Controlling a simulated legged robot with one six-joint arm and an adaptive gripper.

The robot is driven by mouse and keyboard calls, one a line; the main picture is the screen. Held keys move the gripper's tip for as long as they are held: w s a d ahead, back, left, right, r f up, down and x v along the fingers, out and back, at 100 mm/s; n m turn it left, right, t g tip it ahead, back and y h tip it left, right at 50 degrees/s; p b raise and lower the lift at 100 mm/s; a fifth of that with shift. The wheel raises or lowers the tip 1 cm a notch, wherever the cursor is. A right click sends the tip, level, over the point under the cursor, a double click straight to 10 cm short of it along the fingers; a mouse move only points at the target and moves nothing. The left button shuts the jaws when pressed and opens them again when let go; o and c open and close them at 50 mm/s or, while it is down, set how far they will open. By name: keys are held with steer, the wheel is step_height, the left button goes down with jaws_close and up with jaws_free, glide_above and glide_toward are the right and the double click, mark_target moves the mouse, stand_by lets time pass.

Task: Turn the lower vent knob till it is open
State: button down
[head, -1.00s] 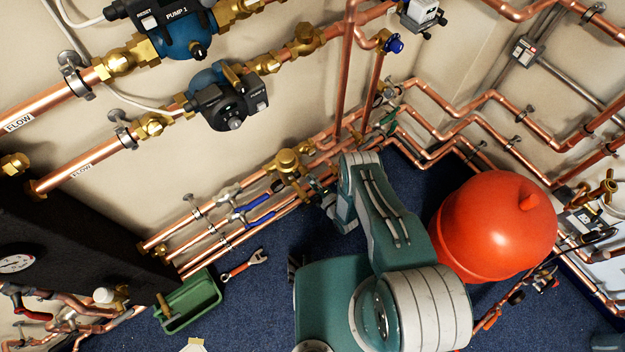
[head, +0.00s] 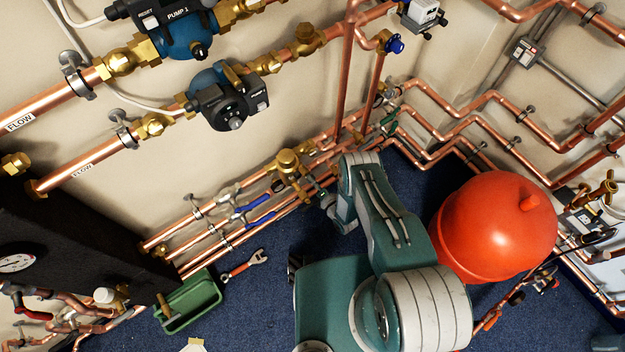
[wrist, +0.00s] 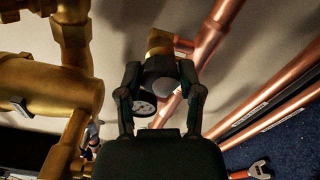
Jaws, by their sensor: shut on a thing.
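In the wrist view, the vent knob (wrist: 158,76) is a dark, rounded piece just below a brass fitting (wrist: 159,43). My gripper (wrist: 160,84) has one finger on each side of the knob and is shut on it. No mark showing how far the knob is turned can be made out. In the head view, my gripper (head: 317,192) is small and partly hidden by my wrist, beside the brass valve body (head: 288,163) on the low pipes. The knob itself cannot be made out there.
A small round gauge (wrist: 144,107) sits by the left finger. A large brass body (wrist: 50,85) stands close on the left, and copper pipes (wrist: 215,45) run on the right. A red vessel (head: 495,228), a green tray (head: 190,300) and a wrench (head: 245,265) are on the blue floor.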

steer(key=shift+s+f, duration=0.2)
steer(key=shift+s, duration=0.05)
steer(key=shift+c, duration=1.3)
jaws_free()
steer(key=shift+a, duration=0.1)
steer(key=shift+w, duration=0.1)
steer(key=shift+r, duration=0.1)
steer(key=v, duration=1.2)
